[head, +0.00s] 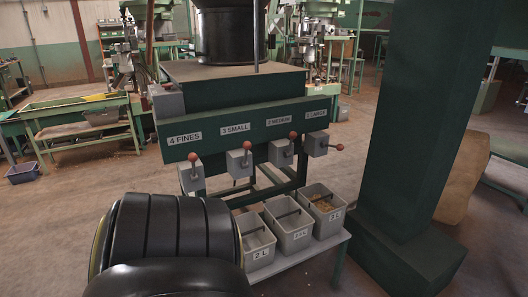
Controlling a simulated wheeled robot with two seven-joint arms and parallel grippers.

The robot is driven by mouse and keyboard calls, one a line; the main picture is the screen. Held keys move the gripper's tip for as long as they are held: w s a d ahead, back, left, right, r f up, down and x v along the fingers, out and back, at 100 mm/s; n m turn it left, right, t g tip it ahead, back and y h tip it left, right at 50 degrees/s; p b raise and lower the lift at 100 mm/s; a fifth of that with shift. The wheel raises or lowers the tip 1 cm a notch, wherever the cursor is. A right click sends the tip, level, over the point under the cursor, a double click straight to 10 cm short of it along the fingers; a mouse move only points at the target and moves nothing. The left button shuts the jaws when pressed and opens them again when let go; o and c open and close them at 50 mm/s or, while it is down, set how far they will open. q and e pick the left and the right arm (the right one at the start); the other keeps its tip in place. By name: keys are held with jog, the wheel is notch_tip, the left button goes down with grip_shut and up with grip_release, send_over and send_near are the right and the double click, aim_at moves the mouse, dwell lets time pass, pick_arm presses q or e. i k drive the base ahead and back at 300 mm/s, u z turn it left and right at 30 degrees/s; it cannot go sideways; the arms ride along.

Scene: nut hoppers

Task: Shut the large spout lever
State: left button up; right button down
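The large spout (314,143) is the rightmost grey box on the green hopper rail, under the label "1 LARGE" (317,114). Its lever, with a red ball knob (338,147), sticks out to the right of the box, roughly level. The other knobs, on medium (293,135), small (247,145) and fines (192,157), sit higher against their boxes. The bin (338,216) at the right end of the row holds some brownish pieces. Neither gripper is in view. A black ribbed part of my own body fills the lower left.
Grey bins (259,258) and (296,239) stand beside it on a low table (344,236) below the rail. A thick green column (416,110) with a wide base rises just right of the large spout.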

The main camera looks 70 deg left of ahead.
aim_at(340, 147)
jog(key=u, duration=2)
